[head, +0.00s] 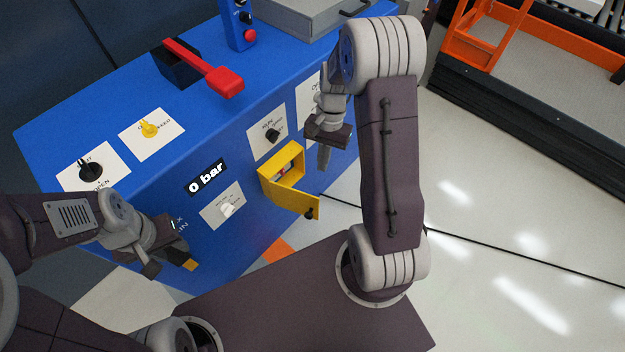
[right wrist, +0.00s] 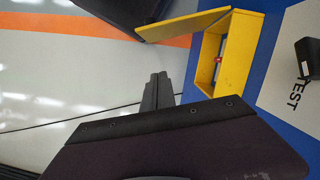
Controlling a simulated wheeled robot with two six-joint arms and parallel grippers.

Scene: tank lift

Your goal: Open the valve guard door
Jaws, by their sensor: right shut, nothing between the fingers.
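The yellow valve guard (head: 268,183) is an open box on the front of the blue console. Its door (head: 300,203) is swung open and stands out from the box's lower edge, with a dark knob near its free end. In the right wrist view the box (right wrist: 238,52) and the open door (right wrist: 182,24) also show, with a small red and pale part inside. My right gripper (head: 324,158) is shut and empty, to the right of and above the guard, apart from it. Its fingers (right wrist: 157,92) show in the right wrist view. My left gripper (head: 182,259) is low at the console's left; its finger gap is unclear.
The blue console (head: 215,125) carries a red lever (head: 225,82), a yellow knob (head: 149,130), black knobs, a white knob (head: 227,209) and a "0 bar" display (head: 206,178). An orange frame (head: 485,40) stands at top right.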

